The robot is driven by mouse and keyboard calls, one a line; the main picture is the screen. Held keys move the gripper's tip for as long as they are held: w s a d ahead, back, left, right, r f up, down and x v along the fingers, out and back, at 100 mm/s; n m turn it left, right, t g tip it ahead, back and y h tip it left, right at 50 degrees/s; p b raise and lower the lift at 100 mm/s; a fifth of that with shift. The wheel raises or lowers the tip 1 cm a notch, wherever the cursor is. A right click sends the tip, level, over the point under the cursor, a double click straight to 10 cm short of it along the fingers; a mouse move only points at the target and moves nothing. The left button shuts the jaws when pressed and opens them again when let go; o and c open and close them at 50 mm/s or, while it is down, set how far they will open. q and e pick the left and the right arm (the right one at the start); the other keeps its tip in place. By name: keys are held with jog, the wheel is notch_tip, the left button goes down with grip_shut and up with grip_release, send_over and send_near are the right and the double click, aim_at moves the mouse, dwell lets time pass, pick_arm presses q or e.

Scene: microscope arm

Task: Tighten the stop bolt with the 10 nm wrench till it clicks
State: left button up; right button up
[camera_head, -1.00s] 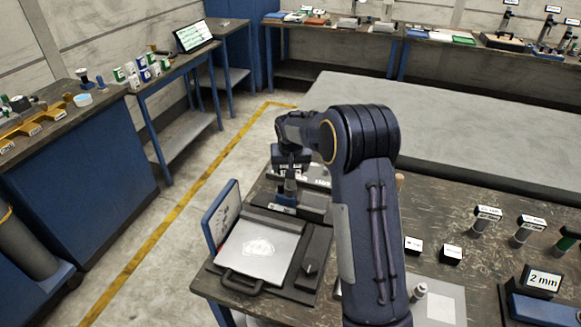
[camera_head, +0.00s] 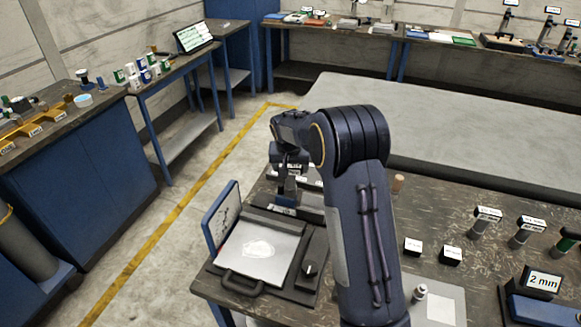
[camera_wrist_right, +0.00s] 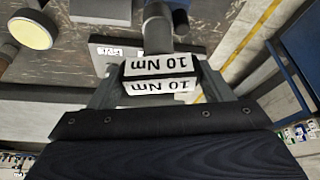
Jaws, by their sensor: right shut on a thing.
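My right gripper (camera_head: 289,172) is over the far left part of the workbench, above a dark fixture with a blue part (camera_head: 286,200). In the right wrist view the right gripper (camera_wrist_right: 160,78) is shut on a wrench whose white label reads 10 Nm (camera_wrist_right: 160,67). Its dark grey shaft (camera_wrist_right: 157,30) runs away from the fingers toward the fixture. The stop bolt cannot be made out; the wrench, gripper and arm cover that area. I cannot tell whether the wrench tip sits on it. My left gripper is not in view.
A grey plate with a black handle (camera_head: 240,285) lies in front of the fixture, with an upright blue-framed panel (camera_head: 220,215) at its left. Upright labelled tools (camera_head: 487,218) and a blue block marked 2 mm (camera_head: 541,305) stand at right.

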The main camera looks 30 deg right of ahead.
jog(key=shift+r+p, duration=1.65)
jog(key=shift+r, duration=1.15)
